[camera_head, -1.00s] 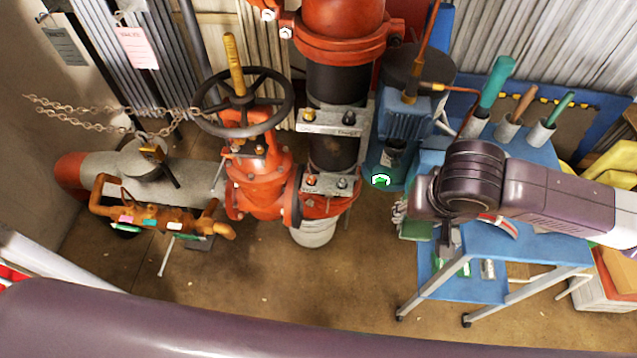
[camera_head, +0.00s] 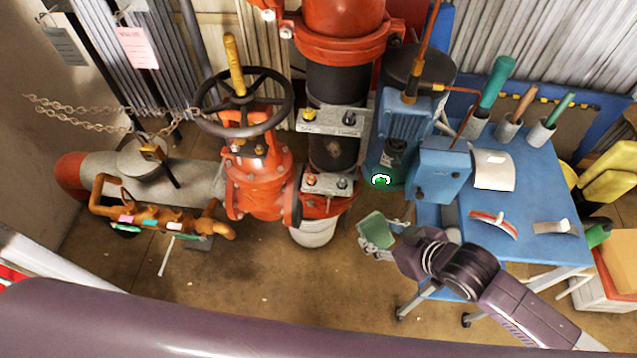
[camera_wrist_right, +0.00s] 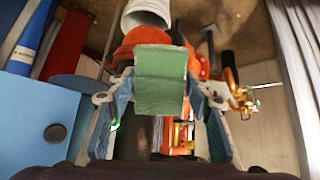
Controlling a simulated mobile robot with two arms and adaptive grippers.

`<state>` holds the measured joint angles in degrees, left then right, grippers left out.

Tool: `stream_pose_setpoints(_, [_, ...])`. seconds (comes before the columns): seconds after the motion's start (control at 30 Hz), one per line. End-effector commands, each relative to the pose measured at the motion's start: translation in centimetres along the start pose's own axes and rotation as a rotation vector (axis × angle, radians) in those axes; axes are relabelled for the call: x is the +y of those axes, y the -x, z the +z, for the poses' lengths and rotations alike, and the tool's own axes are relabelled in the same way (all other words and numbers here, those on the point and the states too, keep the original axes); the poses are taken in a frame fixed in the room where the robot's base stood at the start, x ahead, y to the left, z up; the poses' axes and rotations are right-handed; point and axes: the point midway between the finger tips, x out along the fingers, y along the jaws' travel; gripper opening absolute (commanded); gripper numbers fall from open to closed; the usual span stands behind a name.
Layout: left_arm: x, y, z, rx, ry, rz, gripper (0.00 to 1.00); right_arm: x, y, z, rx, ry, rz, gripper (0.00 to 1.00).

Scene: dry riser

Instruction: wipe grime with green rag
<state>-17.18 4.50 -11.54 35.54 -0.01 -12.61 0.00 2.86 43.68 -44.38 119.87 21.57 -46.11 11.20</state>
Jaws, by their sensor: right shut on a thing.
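The green rag (camera_head: 376,230) is a folded, flat piece held at the tips of my right gripper (camera_head: 378,244). In the right wrist view the rag (camera_wrist_right: 160,78) sits between the two fingers of the gripper, which are shut on it. In the head view it is in the air over the floor, right of the red valve and white pipe base, apart from them. I cannot make out for certain any grime patch. My left gripper is out of view.
The red valve (camera_head: 262,180) with its black handwheel (camera_head: 243,104) stands left of the rag. A blue pump (camera_head: 400,125) is behind it. A blue cart (camera_head: 550,210) with tools is at right. An orange manifold (camera_head: 150,215) is at left. Bare floor (camera_head: 270,275) lies in front.

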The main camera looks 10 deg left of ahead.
Motion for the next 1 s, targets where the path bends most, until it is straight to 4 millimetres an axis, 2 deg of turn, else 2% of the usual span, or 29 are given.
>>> stream_pose_setpoints(0.2, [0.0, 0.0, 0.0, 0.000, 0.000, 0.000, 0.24, -0.1, 0.1, 1.4, 0.046, 0.004, -0.019, 0.27])
stream_pose_setpoints(0.47, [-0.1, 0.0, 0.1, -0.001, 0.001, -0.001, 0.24, 0.1, 0.2, 1.9, 0.077, 0.022, -0.027, 0.27])
stream_pose_setpoints(1.0, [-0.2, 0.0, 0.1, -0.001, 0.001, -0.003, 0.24, 0.5, 1.1, 4.2, 0.141, 0.050, -0.038, 0.27])
